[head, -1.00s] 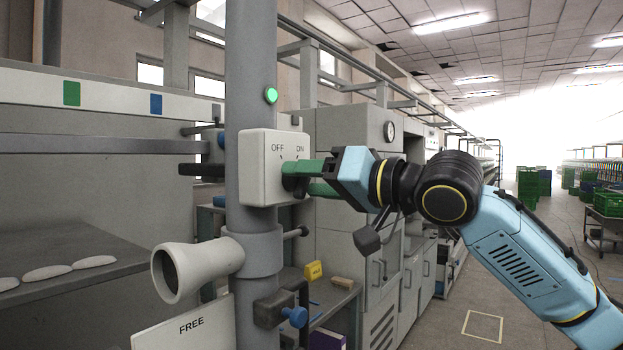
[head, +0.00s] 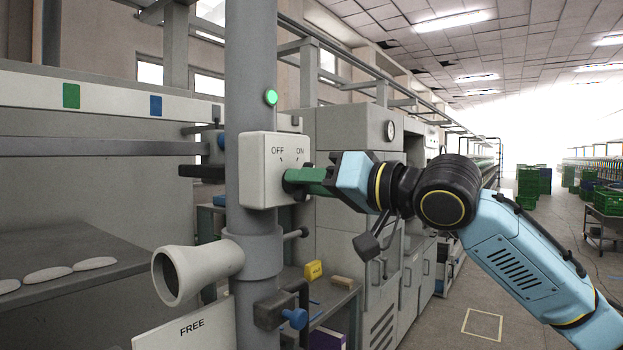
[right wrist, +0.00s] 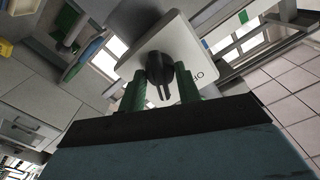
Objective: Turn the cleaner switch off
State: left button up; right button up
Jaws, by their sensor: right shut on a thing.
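The cleaner switch is a pale box (head: 262,160) on a grey upright pipe, marked OFF on the left and ON on the right. Its dark rotary knob (right wrist: 160,70) sits between the two green fingers of my right gripper (right wrist: 162,84) in the right wrist view. In the head view my right gripper (head: 291,177) reaches the box from the right, its fingers shut on the knob. They largely hide the knob there, so I cannot tell which mark it points to. A round green lamp (head: 270,97) above the box looks lit. My left gripper is not in view.
A pale funnel-shaped nozzle (head: 195,272) juts from the pipe (head: 257,310) below the box. A blue-handled clamp (head: 283,314) and a FREE sign (head: 185,330) are lower down. Grey cabinets (head: 345,150) stand behind my right arm.

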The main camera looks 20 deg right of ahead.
pick_arm(q)
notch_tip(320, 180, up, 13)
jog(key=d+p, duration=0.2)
jog(key=p, duration=1)
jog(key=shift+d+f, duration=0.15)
pick_arm(e)
jog(key=shift+r+n, duration=0.15)
jog(key=shift+n, duration=5.55)
jog(key=o, duration=1)
jog(key=shift+d, duration=0.1)
